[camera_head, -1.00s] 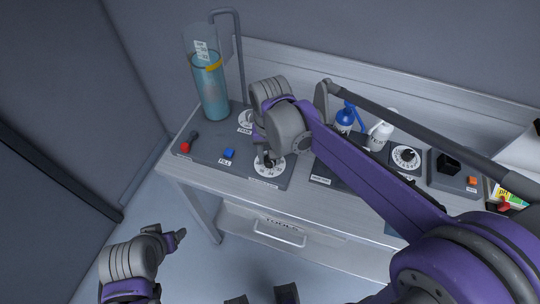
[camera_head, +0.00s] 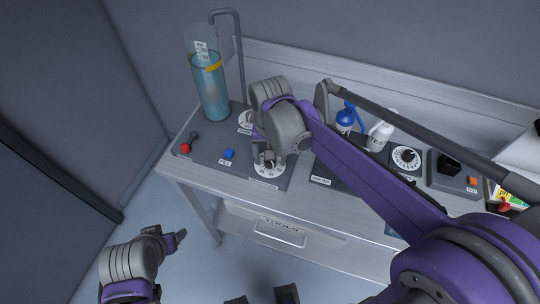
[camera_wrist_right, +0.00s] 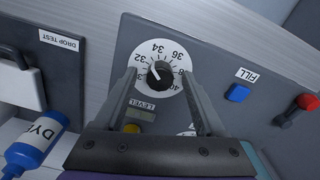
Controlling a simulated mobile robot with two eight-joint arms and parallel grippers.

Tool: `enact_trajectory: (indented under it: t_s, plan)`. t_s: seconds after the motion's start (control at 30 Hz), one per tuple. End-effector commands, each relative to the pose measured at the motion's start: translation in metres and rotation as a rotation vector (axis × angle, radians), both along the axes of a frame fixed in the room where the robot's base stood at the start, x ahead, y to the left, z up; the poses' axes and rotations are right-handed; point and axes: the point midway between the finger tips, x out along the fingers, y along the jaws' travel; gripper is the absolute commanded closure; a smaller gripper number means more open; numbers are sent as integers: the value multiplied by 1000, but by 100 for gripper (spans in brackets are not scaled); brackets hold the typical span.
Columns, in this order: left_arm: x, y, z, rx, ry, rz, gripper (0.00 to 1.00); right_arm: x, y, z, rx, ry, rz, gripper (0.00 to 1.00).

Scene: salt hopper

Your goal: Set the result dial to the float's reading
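The white dial (camera_wrist_right: 159,52) has a black knob (camera_wrist_right: 160,75) and numbers in the thirties up to 40. Its pale pointer mark points roughly toward 32. My right gripper (camera_wrist_right: 159,78) is open, with one finger on each side of the knob and gaps visible. In the head view, the right gripper (camera_head: 268,160) is over this dial (camera_head: 269,172) and partly covers it. The clear cylinder (camera_head: 211,98) holds turquoise liquid, with a yellow ring (camera_head: 207,66) near its surface. Its scale is too small to read. My left gripper (camera_head: 178,235) is low, away from the bench.
A blue FILL button (camera_head: 228,154) and a red-knobbed lever (camera_head: 186,148) are left of the dial. A second dial (camera_head: 246,119) sits behind. Blue (camera_head: 345,118) and white (camera_head: 379,136) bottles and another dial (camera_head: 406,158) stand to the right. A TOOLS drawer (camera_head: 280,232) is below.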

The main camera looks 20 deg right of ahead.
Motion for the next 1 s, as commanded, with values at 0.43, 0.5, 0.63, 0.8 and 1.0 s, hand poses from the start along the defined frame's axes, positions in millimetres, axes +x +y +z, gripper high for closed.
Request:
enact_trajectory:
  t_s: [0.43, 0.5, 0.63, 0.8, 1.0]
  plan:
    - [1, 0, 3, 0, -2, 0, 31, 0, 0, 22, 0, 0, 1, 28]
    - [1, 0, 4, 0, -3, 0, 31, 0, 0, 36, 0, 0, 1, 28]
    - [2, 0, 7, 0, -4, 0, 31, 0, 0, 64, 0, 0, 1, 28]
    - [3, 0, 9, 0, -6, 0, 31, 0, 0, 92, 0, 0, 1, 28]
    - [3, 0, 10, 0, -6, 0, 31, 0, 0, 107, 0, 0, 1, 28]
